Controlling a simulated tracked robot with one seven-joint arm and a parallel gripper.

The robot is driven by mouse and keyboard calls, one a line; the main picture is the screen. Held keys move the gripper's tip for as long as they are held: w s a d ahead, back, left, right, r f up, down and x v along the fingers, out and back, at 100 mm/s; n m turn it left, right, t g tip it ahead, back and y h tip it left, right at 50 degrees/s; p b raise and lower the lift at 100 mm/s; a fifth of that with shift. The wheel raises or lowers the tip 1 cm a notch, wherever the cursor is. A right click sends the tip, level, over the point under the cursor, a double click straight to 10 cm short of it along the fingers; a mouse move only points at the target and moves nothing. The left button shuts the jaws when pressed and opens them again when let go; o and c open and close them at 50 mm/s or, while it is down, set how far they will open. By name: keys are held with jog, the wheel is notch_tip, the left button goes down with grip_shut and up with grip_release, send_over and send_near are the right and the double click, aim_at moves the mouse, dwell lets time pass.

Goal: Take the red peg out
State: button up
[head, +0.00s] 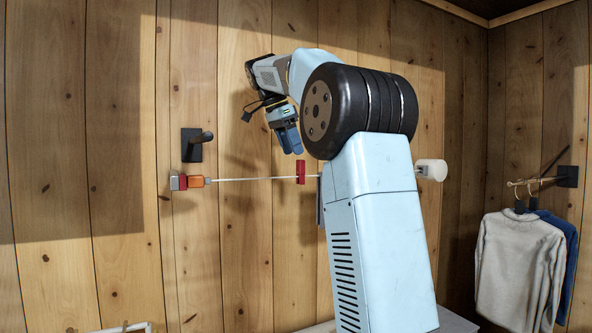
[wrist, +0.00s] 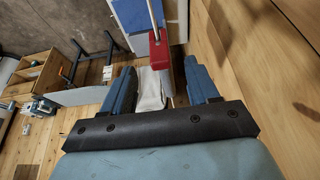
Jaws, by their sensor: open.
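A red peg (head: 300,171) sits upright on a thin pale horizontal rod (head: 245,179) along the plank wall. In the wrist view the red peg (wrist: 140,44) is just beyond my fingertips, with the rod (wrist: 155,18) running to it. My gripper (head: 290,143) is above the peg and slightly left of it in the head view, fingers pointing down. In the wrist view my gripper (wrist: 160,80) has its two blue fingers spread, with no peg between them. The fingers look apart from the peg.
An orange block (head: 197,181) and a smaller red and grey block are at the rod's left end. A dark wall handle (head: 197,144) is above them. A white cylinder (head: 432,170) is at right. Clothes (head: 520,265) hang from a wall bracket at far right.

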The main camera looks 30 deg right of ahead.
aim_at(298, 162)
jog(key=x, duration=0.8)
jog(key=shift+c, duration=0.4)
jog(key=c, duration=0.9)
jog(key=o, duration=0.4)
jog(key=shift+r, duration=0.1)
grip_shut()
